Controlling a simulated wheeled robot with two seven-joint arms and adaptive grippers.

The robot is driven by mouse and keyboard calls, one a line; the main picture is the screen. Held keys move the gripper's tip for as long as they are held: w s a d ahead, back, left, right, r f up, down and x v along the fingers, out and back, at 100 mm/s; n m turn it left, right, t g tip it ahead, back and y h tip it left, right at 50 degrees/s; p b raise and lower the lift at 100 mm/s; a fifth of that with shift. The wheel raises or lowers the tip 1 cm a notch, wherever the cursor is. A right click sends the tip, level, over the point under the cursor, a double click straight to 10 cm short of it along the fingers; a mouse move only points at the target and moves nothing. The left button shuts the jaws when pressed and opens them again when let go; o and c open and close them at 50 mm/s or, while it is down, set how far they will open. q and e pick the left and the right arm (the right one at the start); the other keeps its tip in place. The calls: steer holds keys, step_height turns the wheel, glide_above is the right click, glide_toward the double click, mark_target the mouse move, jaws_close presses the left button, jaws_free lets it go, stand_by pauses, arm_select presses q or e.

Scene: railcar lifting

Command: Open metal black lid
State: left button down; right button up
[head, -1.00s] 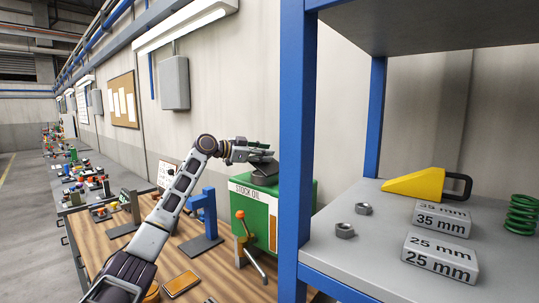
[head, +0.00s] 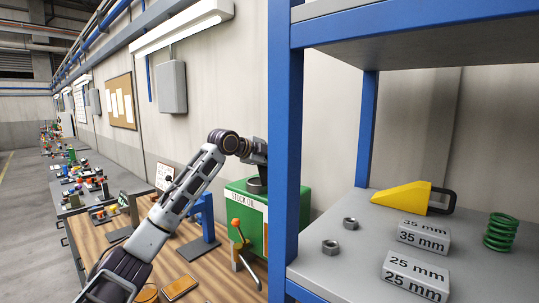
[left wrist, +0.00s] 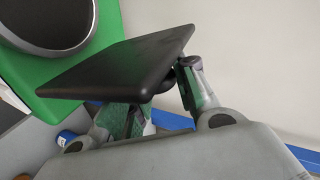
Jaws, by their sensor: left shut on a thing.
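The black lid (left wrist: 125,65) is a flat dark plate in the left wrist view. It is tilted and raised off the green stock oil container (left wrist: 110,25), whose round dark opening (left wrist: 45,20) shows at the upper left. The container (head: 240,192) also shows in the head view, with a dark round rim (head: 254,184) on top. My left gripper (left wrist: 165,98) is shut on the lid at its near edge. My right gripper is not in view.
A blue shelf post (head: 283,130) stands in front of the container. The shelf (head: 350,275) holds a yellow wedge (head: 403,197), nuts, marked blocks and a green spring. An orange-knobbed lever (head: 236,224) and a blue stand (head: 205,215) are on the wooden bench.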

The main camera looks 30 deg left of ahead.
arm_select(q)
steer(key=shift+s+d+f+m+y+p, duration=0.15)
steer(key=shift+d+m+y+p, duration=0.2)
steer(key=shift+d+m+y, duration=0.35)
steer(key=shift+d, duration=0.15)
steer(key=c, duration=1.2)
jaws_free()
steer(key=shift+o, duration=0.2)
steer(key=v, duration=1.2)
steer(key=shift+f, duration=0.1)
